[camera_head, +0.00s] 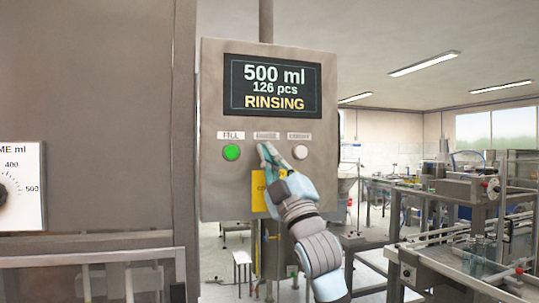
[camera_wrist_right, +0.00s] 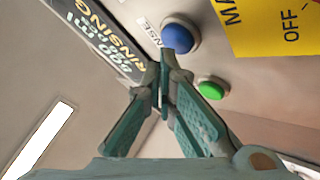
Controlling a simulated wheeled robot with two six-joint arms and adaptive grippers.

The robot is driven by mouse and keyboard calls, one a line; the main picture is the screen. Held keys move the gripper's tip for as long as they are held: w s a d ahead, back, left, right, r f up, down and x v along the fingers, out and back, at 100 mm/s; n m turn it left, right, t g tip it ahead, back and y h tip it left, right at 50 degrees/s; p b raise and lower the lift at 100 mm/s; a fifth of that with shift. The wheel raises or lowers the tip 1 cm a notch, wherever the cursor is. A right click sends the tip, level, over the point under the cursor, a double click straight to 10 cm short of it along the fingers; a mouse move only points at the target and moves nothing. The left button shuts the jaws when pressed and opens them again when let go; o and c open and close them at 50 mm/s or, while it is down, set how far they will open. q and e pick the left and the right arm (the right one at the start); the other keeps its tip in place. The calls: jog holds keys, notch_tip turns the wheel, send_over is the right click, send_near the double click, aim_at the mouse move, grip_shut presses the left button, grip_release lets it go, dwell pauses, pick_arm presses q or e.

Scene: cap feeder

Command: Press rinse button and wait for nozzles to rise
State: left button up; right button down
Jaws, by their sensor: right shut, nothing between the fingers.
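The control panel (camera_head: 215,190) is a grey box with a dark screen (camera_head: 276,86) reading "500 ml, 126 pcs, RINSING". In the head view my right gripper (camera_head: 268,153) is shut and empty in front of the middle button, under the rinse label, and hides that button. In the right wrist view the blue rinse button (camera_wrist_right: 178,37) shows close beside my shut fingertips (camera_wrist_right: 166,68); I cannot tell whether they touch it. My left gripper is not in view. No nozzles can be made out.
A green fill button (camera_head: 232,152) sits left of the rinse button and a white button (camera_head: 298,152) right of it. A yellow sign (camera_wrist_right: 275,25) hangs below. A dial plate (camera_head: 22,185) is at the far left. Machinery (camera_head: 470,190) stands at the right.

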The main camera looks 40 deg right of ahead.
jog(key=shift+s, duration=0.25)
jog(key=shift+a, duration=0.1)
jog(key=s, duration=0.1)
jog(key=s+a+b, duration=0.1)
jog(key=s, duration=0.2)
jog(key=shift+s+a, duration=0.3)
jog(key=shift+s, duration=0.05)
dwell(0.7)
